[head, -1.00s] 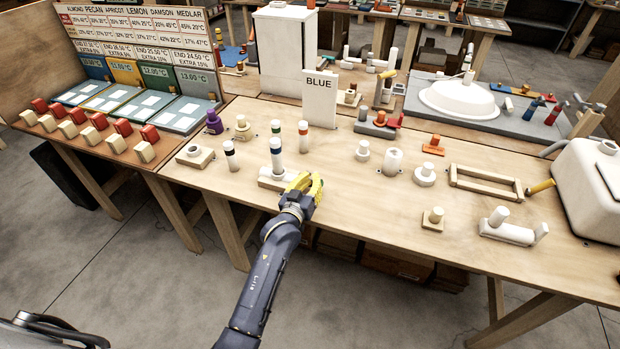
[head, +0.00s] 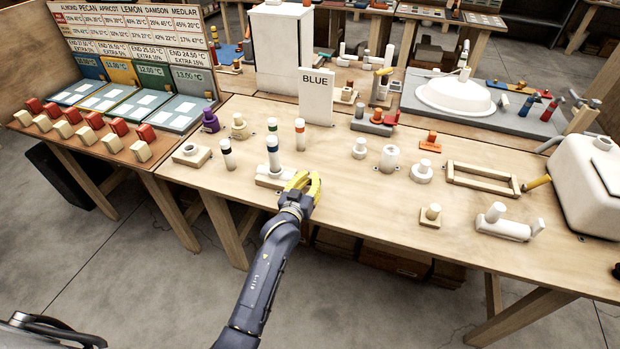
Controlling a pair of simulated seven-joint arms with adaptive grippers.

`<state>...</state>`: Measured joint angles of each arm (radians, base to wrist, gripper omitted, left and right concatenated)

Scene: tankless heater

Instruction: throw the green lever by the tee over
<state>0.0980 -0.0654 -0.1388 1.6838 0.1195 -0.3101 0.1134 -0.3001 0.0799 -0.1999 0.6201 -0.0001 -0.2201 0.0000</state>
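My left gripper (head: 303,186), with yellow fingers, is over the front edge of the wooden workbench (head: 345,205). Its fingers look apart, with nothing seen between them. It is just right of a white base (head: 269,182) carrying a white post with blue bands (head: 273,154). A post with a green band (head: 272,126) stands behind that one. A white pipe piece with a stub and a raised end, tee-like (head: 507,229), lies at the bench's right front. I cannot make out a green lever beside it. My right gripper is not clearly in view.
A BLUE sign (head: 316,98) stands at the back. An orange-banded post (head: 299,135) and a dark-banded post (head: 227,155) are near the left gripper. A wooden frame (head: 483,180) and a white tank (head: 590,185) are at right. The middle front of the bench is clear.

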